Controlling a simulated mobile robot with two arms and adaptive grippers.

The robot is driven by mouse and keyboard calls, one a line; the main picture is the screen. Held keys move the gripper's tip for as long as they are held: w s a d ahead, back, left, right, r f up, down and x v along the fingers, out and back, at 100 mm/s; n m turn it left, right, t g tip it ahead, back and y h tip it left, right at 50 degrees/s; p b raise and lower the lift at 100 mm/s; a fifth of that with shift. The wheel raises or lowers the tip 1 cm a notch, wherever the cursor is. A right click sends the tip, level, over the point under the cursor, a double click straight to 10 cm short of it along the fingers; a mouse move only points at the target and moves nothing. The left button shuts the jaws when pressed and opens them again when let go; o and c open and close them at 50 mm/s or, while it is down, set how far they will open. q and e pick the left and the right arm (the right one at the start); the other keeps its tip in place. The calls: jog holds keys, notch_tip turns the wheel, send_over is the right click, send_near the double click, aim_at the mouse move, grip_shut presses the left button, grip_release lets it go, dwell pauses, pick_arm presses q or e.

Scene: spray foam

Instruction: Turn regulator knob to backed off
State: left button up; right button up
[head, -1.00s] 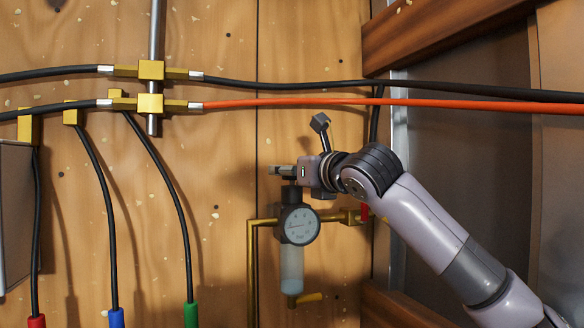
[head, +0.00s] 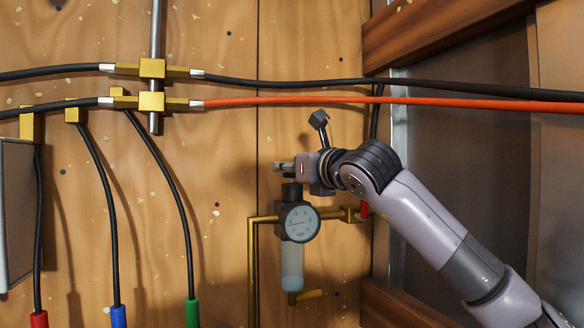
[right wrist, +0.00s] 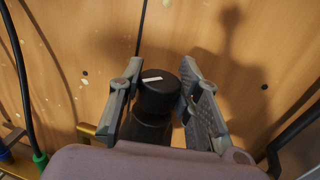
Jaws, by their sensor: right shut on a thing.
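The regulator is a dark unit on the wooden wall, with a round white-faced gauge (head: 298,222) and a clear bowl below it (head: 292,262). Its black knob (head: 291,191) is on top; in the right wrist view the knob (right wrist: 158,93) has a white mark on its top face. My right gripper (head: 284,167) is at the top of the regulator. The gauge reading is too small to tell. My left gripper is out of view.
Brass pipe (head: 252,265) runs to the regulator from the left, and a brass fitting with a red handle (head: 364,210) is at its right. An orange hose (head: 400,101) and black hoses cross above.

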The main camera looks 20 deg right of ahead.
jog(key=shift+y, duration=0.3)
jog(key=shift+n, duration=0.3)
jog(key=n+g+y+p, duration=0.1)
jog(key=y, duration=0.2)
jog(key=shift+d+r+n+p, duration=0.1)
jog(key=shift+r+n+p, duration=0.05)
jog(key=shift+n+p, duration=0.15)
jog(key=n+g+y+p, duration=0.1)
jog(key=y+p, duration=0.1)
jog(key=n+g+y+p, duration=0.3)
jog(key=y+p, duration=0.1)
jog(key=shift+r+n, duration=0.25)
jog(key=shift+n, duration=0.15)
jog(key=shift+f+n+g+y+p, duration=0.2)
jog(key=shift+n+g+y+p, duration=1.05)
jog(key=shift+g+p, duration=0.4)
jog(key=o, duration=1.2)
jog(key=shift+f, duration=0.15)
jog(key=shift+c, duration=0.2)
